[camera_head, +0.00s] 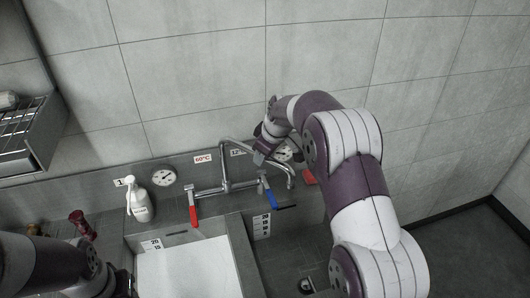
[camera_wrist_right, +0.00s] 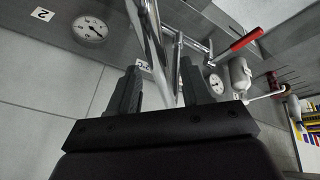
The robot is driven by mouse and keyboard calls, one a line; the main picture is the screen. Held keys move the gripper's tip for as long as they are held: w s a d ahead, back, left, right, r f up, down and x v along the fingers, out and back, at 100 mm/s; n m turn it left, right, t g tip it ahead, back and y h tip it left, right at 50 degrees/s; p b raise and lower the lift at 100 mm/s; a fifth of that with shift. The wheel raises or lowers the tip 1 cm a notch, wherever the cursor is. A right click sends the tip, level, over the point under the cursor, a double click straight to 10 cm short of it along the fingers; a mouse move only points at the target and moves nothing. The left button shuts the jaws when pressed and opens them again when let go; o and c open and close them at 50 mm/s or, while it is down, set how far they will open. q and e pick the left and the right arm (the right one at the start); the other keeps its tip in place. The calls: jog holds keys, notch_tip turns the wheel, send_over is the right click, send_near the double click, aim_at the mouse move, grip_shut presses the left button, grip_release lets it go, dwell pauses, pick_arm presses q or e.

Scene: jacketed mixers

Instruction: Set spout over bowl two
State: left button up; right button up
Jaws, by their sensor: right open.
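The metal spout (camera_head: 262,151) rises from the mixer tap on the back ledge and bends to the right. Its down-turned end (camera_head: 291,183) appears at the back of the dark right bowl (camera_head: 285,244). A "2" label (camera_wrist_right: 41,14) shows in the right wrist view. My right gripper (camera_head: 262,152) is at the spout's upper run. In the right wrist view its open fingers (camera_wrist_right: 158,88) stand either side of a metal pipe; contact cannot be told. My left arm shows at lower left; its gripper does not show.
A red lever (camera_head: 193,208) and a blue lever (camera_head: 268,194) flank the tap. The left bowl (camera_head: 234,262) looks pale inside. A white pump bottle (camera_head: 139,203) and a gauge (camera_head: 163,177) are to the left. The tiled wall is close behind.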

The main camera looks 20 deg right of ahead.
jog(key=b+v, duration=0.3)
jog(key=v, duration=0.9)
jog(key=shift+r, duration=0.2)
jog(key=shift+s, duration=0.1)
jog(key=s+a+f+m+g+b, duration=0.1)
jog(key=s+f+m, duration=0.3)
jog(key=s+f, duration=0.7)
jog(key=s+a+f+m+g+h+b, duration=0.1)
jog(key=s+a+f+m+g+b, duration=0.1)
jog(key=s+f, duration=1)
jog(key=s+m+b, duration=0.1)
jog(key=s+b, duration=0.1)
jog(key=s, duration=0.1)
jog(key=shift+a+m, duration=0.15)
jog(key=shift+m, duration=0.25)
jog(key=shift+f, duration=0.1)
